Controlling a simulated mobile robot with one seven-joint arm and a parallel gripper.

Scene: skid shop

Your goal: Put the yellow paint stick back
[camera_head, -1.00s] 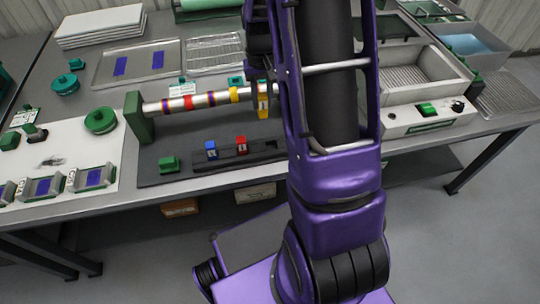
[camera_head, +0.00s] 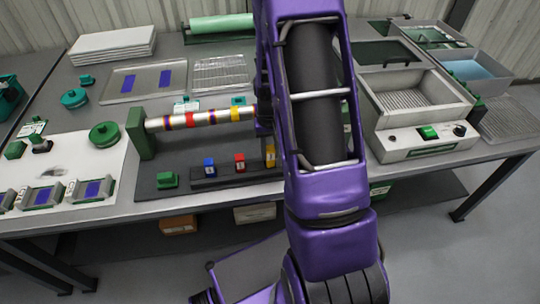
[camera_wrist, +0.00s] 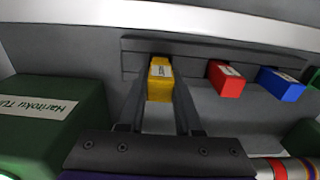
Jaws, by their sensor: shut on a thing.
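The yellow paint stick (camera_head: 270,157) is at the right part of the dark rack (camera_head: 222,181), in line with the red stick (camera_head: 239,164) and blue stick (camera_head: 209,168). In the wrist view the yellow stick (camera_wrist: 160,80) is upright between the fingertips of my gripper (camera_wrist: 160,95), which is shut on it. Behind it is the rack (camera_wrist: 200,48), with the red stick (camera_wrist: 226,79) and blue stick (camera_wrist: 281,84) to its right. I cannot tell whether the yellow stick is fully seated. My arm hides the rack's right end in the head view.
A striped roller (camera_head: 200,118) on a green stand (camera_head: 140,134) is behind the rack. A dark green block (camera_wrist: 55,115) is close to the gripper's left in the wrist view. A small green block (camera_head: 167,180) lies left of the rack. A grey machine (camera_head: 420,135) stands at the right.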

